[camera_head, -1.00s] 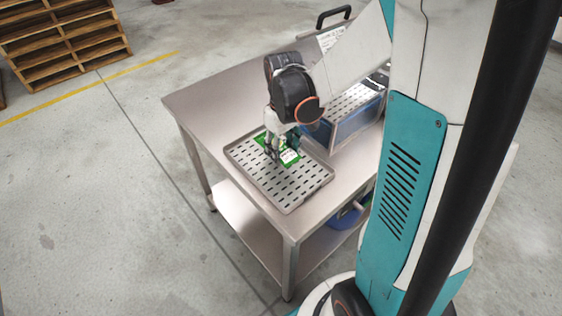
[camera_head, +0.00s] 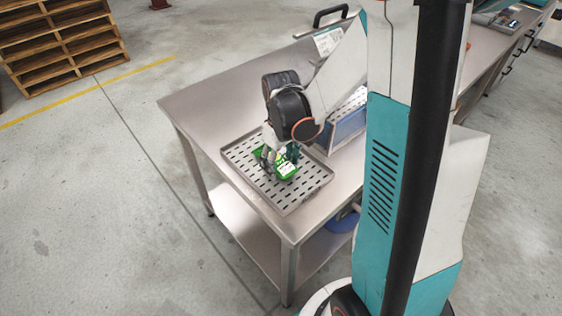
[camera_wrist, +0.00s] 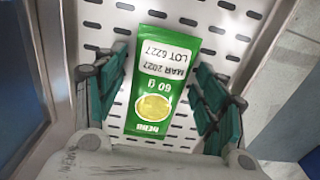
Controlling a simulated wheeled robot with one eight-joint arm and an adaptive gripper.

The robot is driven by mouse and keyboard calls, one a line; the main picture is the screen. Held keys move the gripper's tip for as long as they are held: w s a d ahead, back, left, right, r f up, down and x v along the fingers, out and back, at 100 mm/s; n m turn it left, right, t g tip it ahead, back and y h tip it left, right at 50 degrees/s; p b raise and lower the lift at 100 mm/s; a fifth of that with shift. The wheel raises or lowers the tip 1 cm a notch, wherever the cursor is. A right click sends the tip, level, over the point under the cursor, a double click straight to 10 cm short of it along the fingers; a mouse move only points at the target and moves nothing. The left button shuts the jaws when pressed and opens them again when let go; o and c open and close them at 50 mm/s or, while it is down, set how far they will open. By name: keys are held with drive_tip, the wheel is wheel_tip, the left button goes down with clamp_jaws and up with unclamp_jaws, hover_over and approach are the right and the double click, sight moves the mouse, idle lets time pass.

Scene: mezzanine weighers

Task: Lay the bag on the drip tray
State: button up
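The green bag (camera_head: 286,170), with a white label and a yellow round picture, is at the middle of the grey slotted drip tray (camera_head: 310,188) in the head view. The bag (camera_wrist: 160,118) lies flat, face up, in the wrist view, with the tray (camera_wrist: 222,22) under it. My gripper (camera_head: 281,155) points down at the bag.
The tray lies on a steel table (camera_head: 205,100) with a lower shelf (camera_head: 245,225). A blue-sided bin (camera_head: 349,127) stands just behind the tray, close to my arm. Wooden pallets (camera_head: 60,45) are stacked far left. The tabletop left of the tray is clear.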

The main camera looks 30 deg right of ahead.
sight(281, 162)
drive_tip(key=shift+r, duration=0.1)
wheel_tip(281, 162, up, 12)
drive_tip(key=p, duration=0.4)
drive_tip(key=shift+p, duration=0.3)
